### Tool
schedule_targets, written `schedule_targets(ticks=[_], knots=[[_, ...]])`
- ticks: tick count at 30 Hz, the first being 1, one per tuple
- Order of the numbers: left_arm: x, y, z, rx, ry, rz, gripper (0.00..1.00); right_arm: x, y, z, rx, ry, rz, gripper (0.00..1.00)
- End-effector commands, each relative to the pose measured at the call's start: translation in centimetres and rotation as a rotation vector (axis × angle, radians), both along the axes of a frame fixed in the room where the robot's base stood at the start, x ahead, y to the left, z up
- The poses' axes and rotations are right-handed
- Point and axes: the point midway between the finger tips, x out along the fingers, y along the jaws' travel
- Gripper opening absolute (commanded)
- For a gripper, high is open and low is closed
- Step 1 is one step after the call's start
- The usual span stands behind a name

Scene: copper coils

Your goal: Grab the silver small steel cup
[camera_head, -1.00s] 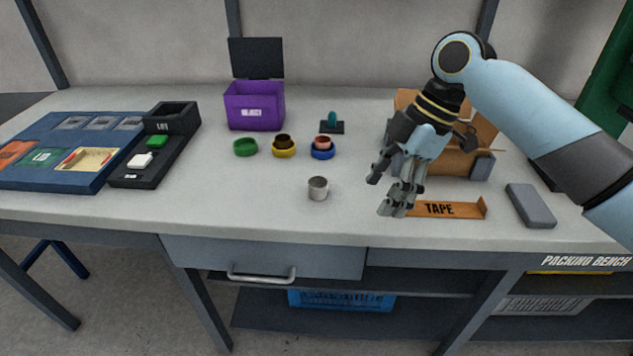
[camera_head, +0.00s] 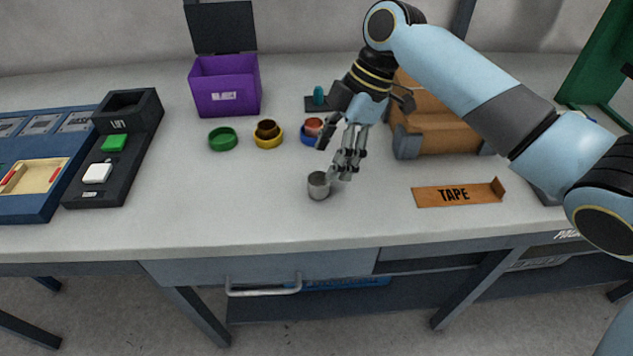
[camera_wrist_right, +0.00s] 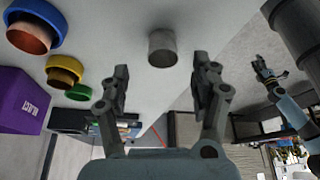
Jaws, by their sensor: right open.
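The small silver steel cup (camera_head: 319,186) stands upright on the bench near its front edge. In the right wrist view the cup (camera_wrist_right: 162,47) lies just beyond the gap between the fingertips. My right gripper (camera_head: 346,166) is open and empty, its fingers pointing down at the cup's right side. In the head view a fingertip overlaps the cup's rim; I cannot tell if it touches. The two spread fingers of the right gripper (camera_wrist_right: 160,84) show clearly in the wrist view. My left gripper (camera_wrist_right: 268,76) shows small at the right of that view, its opening unclear.
The bench left of the cup is clear.

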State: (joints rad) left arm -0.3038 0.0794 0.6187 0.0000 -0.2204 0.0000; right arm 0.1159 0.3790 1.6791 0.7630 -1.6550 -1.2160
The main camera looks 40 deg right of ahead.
Motion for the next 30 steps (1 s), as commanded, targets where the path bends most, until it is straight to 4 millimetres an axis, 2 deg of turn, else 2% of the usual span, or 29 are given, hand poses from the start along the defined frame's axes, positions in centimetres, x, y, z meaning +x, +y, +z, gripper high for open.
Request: schedule_targets(ticks=[2, 5, 10, 15, 22, 30], knots=[[-1.0, 0.0, -0.1, 0.000, 0.016, 0.001, 0.40, 0.0, 0.3, -0.6, 0.000, 0.001, -0.001, 0.64], [-1.3, 0.0, 0.0, 0.001, 0.020, 0.001, 0.40, 0.0, 0.7, -1.3, 0.001, 0.002, 0.001, 0.64], [-0.2, 0.0, 0.6, 0.000, 0.004, 0.000, 0.40, -0.1, 2.2, -3.5, 0.003, 0.003, 0.000, 0.64], [1.3, 0.0, 0.6, -0.001, -0.019, 0.000, 0.40, 0.1, 2.7, -5.3, -0.001, 0.001, 0.000, 0.64], [1.2, 0.0, 0.6, -0.001, -0.017, 0.000, 0.40, 0.1, 2.7, -5.4, -0.002, -0.001, 0.001, 0.64], [0.3, 0.0, 0.6, 0.000, -0.004, 0.000, 0.40, 0.1, 2.7, -5.4, -0.002, 0.000, 0.001, 0.30]])
